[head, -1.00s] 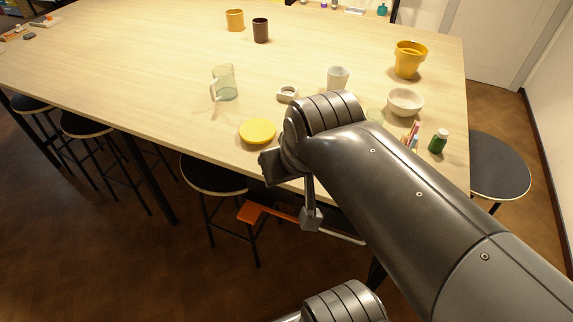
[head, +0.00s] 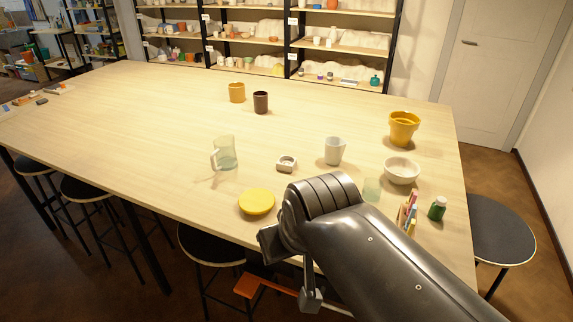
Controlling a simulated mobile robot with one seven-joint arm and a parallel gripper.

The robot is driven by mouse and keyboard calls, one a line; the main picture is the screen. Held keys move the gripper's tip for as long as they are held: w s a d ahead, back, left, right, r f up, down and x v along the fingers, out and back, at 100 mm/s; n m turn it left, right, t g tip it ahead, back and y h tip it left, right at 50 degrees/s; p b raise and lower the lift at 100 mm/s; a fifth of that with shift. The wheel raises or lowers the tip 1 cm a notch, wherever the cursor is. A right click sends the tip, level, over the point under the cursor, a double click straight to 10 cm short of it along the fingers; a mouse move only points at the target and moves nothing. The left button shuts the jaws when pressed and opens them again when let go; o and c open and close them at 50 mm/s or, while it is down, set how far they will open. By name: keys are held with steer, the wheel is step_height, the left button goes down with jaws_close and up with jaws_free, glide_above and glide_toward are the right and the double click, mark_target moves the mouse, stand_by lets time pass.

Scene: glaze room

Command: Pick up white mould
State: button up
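A small white block with a hollow in its top (head: 287,163), which looks like the white mould, sits on the long wooden table (head: 150,130), near its front edge. It stands right of and behind a yellow round lid or dish (head: 257,201). My gripper (head: 310,297) is in the head view, low in front of the table edge and nearer to the camera than the block. It is apart from the block.
A white cup (head: 334,150), a glass jug (head: 224,152), a white bowl (head: 402,170), a green bottle (head: 437,208) and a yellow pot (head: 403,128) stand around. Yellow (head: 237,92) and dark (head: 261,102) cups are farther back. Black stools (head: 500,228) line the table. The table's left middle is clear.

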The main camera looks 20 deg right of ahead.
steer(key=shift+o, duration=0.5)
steer(key=o, duration=1)
steer(key=shift+c, duration=0.2)
